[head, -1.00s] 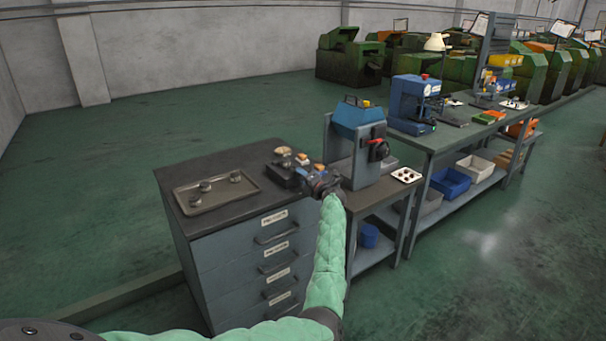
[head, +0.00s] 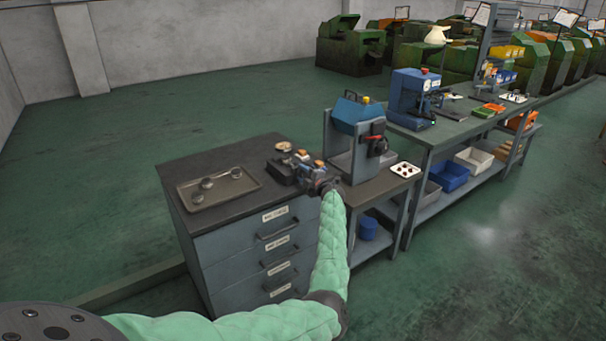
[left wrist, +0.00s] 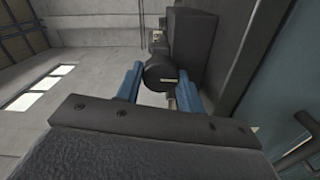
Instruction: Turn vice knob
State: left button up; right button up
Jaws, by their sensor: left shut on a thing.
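The dark vice (head: 281,171) sits on the right part of the cabinet top, beside the tray. Its round dark knob (left wrist: 158,73) shows in the left wrist view, with a light mark on its face. My left gripper (head: 308,168) is at the right side of the vice. In the left wrist view its two blue fingers (left wrist: 159,84) stand on either side of the knob and are shut on it. In the head view the gripper and wrist hide the knob. My right gripper is not in view.
A tray (head: 224,200) with a few round metal parts lies on the left of the grey drawer cabinet (head: 240,245). A blue-topped machine (head: 356,115) stands close to the right of my gripper. A small white tray (head: 406,169) lies beyond it. Open floor lies behind the cabinet.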

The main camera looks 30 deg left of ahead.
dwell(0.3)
pick_arm(q)
jog(key=o, duration=1)
jog(key=shift+w+f, duration=0.1)
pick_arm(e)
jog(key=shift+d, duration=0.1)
pick_arm(q)
jog(key=shift+d, duration=0.5)
jog(key=b+v, duration=0.2)
jog(key=v, duration=0.5)
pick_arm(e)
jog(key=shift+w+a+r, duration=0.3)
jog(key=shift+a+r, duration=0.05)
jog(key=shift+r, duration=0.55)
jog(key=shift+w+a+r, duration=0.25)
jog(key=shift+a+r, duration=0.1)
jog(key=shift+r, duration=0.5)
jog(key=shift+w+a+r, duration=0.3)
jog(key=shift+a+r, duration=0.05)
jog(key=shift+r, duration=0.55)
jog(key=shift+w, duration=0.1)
